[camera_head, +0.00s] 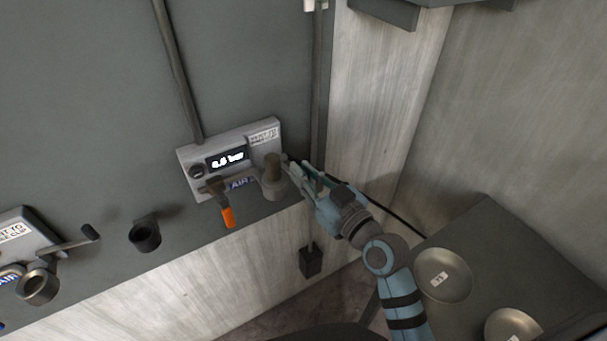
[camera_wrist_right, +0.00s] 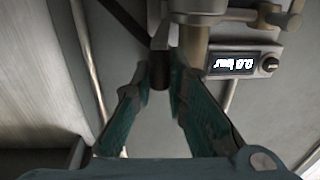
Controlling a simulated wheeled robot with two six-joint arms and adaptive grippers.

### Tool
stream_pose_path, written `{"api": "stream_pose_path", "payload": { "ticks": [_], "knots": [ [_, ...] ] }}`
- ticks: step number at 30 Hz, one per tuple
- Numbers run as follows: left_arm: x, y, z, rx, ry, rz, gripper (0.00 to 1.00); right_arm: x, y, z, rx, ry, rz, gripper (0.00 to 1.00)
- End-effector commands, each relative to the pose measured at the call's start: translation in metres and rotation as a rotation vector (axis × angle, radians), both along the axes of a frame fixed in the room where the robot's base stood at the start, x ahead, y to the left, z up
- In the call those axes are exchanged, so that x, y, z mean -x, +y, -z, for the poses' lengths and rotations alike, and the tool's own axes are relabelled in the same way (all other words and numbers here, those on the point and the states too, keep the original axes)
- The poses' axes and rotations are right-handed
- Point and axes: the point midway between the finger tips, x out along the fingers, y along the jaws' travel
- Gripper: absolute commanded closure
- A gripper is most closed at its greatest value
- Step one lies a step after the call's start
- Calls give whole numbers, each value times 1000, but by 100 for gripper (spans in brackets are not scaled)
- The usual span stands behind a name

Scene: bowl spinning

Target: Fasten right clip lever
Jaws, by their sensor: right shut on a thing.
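The right air unit (camera_head: 186,163) is a pale box with a lit bar display (camera_head: 227,160). It also shows upside down in the right wrist view (camera_wrist_right: 245,63). A brownish cylindrical fitting (camera_head: 273,165) stands at its right end. My right gripper (camera_head: 302,174) is beside this fitting, on its right. In the right wrist view its fingertips (camera_wrist_right: 161,88) are closed around the dark end of the right clip lever (camera_wrist_right: 159,73). Most of the lever is hidden by the fingers in the head view. My left gripper is out of view.
An orange-tipped handle (camera_head: 228,216) hangs at the unit's front. A dark cup-like holder (camera_head: 145,236) and another air unit (camera_head: 22,238) with a clip lever (camera_head: 76,241) are to the left. Metal bowls (camera_head: 443,275) sit on a dark surface at lower right. A vertical pipe runs behind the gripper.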

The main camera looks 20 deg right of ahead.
Motion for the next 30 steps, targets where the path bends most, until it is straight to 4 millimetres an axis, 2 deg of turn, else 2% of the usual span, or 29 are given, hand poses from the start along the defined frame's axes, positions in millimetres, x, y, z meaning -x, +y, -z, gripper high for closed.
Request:
{"api": "stream_pose_path", "payload": {
  "ticks": [9,26,27,30],
  "knots": [
    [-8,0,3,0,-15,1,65,3,14,1,-2,2,0,100],
    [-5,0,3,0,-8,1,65,4,17,1,0,2,0,100],
    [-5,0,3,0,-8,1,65,4,17,1,0,2,0,80],
    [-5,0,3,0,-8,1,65,4,17,1,0,2,0,65]
  ]
}}
